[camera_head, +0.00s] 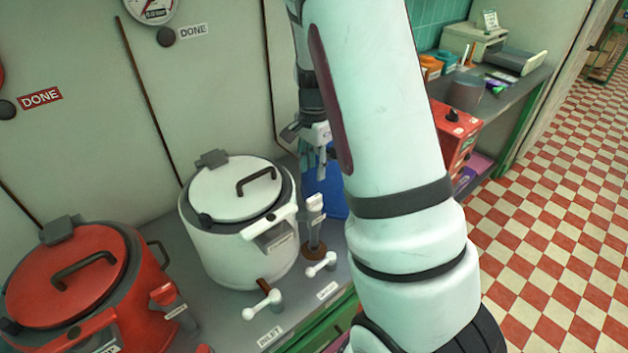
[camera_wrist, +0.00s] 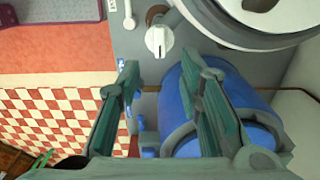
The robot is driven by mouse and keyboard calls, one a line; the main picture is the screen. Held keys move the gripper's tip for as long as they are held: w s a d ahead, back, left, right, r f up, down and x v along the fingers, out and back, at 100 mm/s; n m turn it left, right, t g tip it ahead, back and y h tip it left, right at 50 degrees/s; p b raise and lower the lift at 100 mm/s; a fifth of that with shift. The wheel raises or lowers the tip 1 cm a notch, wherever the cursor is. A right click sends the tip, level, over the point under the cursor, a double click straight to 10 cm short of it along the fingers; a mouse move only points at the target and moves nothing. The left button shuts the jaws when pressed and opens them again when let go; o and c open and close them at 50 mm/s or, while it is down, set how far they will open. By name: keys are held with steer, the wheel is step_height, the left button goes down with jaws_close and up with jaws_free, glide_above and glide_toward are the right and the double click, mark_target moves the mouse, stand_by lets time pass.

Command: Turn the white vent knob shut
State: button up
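In the head view a white kettle (camera_head: 225,245) with a dark-rimmed lid stands on the grey counter. A white upright knob (camera_head: 315,207) stands at its right side, above a brown fitting. In the wrist view, what looks like this white knob (camera_wrist: 159,40) shows from above, rounded with a small pointed end and a dark slot. I cannot tell from the frames whether it is the vent knob or whether it is open. My gripper (camera_wrist: 166,76) has its two fingers spread apart with nothing between them. The knob lies beyond the fingertips, untouched. In the head view my gripper (camera_head: 318,152) is above and behind the knob.
A blue barrel (camera_wrist: 240,92) is close beside the right finger. White T-handles (camera_head: 320,264) (camera_head: 263,305) stand in front of the white kettle. A red kettle (camera_head: 75,275) is at left. A red box (camera_head: 455,135) is at right, partly behind my arm.

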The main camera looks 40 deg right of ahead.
steer(key=shift+r, duration=1.1)
steer(key=s+a+r+n+t, duration=0.3)
steer(key=s+a+r+n, duration=0.95)
steer(key=a+r, duration=0.4)
steer(key=s+a+r+n, duration=0.1)
steer(key=s+n, duration=0.1)
steer(key=s, duration=0.3)
steer(key=s+a+n+t, duration=0.1)
steer(key=s+a+n, duration=0.1)
steer(key=s, duration=0.3)
steer(key=shift+r+n, duration=0.35)
steer(key=shift+n, duration=0.3)
